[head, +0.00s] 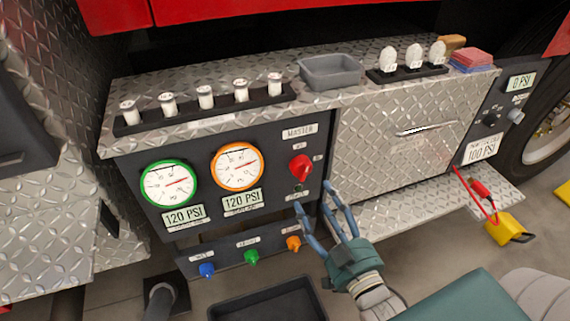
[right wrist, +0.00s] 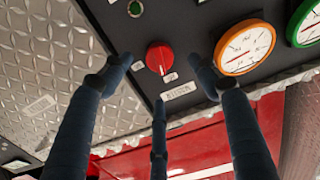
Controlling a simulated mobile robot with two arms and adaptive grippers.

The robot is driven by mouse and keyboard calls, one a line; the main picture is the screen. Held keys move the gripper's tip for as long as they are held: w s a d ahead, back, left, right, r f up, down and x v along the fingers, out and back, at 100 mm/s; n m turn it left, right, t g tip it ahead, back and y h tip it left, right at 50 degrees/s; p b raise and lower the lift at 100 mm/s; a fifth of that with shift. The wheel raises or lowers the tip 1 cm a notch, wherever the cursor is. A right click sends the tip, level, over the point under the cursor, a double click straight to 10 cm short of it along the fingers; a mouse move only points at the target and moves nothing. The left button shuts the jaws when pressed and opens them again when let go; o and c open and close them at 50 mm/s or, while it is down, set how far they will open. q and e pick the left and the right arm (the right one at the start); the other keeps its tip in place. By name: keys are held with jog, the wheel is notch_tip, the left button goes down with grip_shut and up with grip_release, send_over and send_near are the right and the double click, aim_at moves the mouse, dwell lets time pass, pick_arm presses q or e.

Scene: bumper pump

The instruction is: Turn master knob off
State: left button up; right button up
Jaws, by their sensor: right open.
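The red master knob (head: 300,167) sits on the dark pump panel (head: 212,218), below the MASTER label (head: 299,131) and right of the orange-rimmed gauge. My right gripper (head: 317,196) is open and empty, just below and a little right of the knob, its fingers pointing up at the panel. In the right wrist view the knob (right wrist: 159,58) shows in the gap between the spread fingers (right wrist: 163,75), with no finger seen closed on it. A small green light (right wrist: 134,8) is beside it. My left gripper is not in view.
Green-rimmed (head: 169,184) and orange-rimmed (head: 237,167) gauges read 120 PSI. Blue, green and orange knobs (head: 293,243) line the lower panel. A grey bin (head: 331,71) and racks stand on the ledge above. A black tray (head: 268,300) lies below. A closed drawer front (head: 405,130) is at right.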

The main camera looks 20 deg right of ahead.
aim_at(305, 175)
jog(key=shift+m, duration=0.3)
jog(key=w, duration=0.6)
jog(key=w+d+b, duration=0.1)
jog(key=w, duration=0.2)
jog(key=shift+r, duration=0.15)
jog(key=shift+w, duration=0.55)
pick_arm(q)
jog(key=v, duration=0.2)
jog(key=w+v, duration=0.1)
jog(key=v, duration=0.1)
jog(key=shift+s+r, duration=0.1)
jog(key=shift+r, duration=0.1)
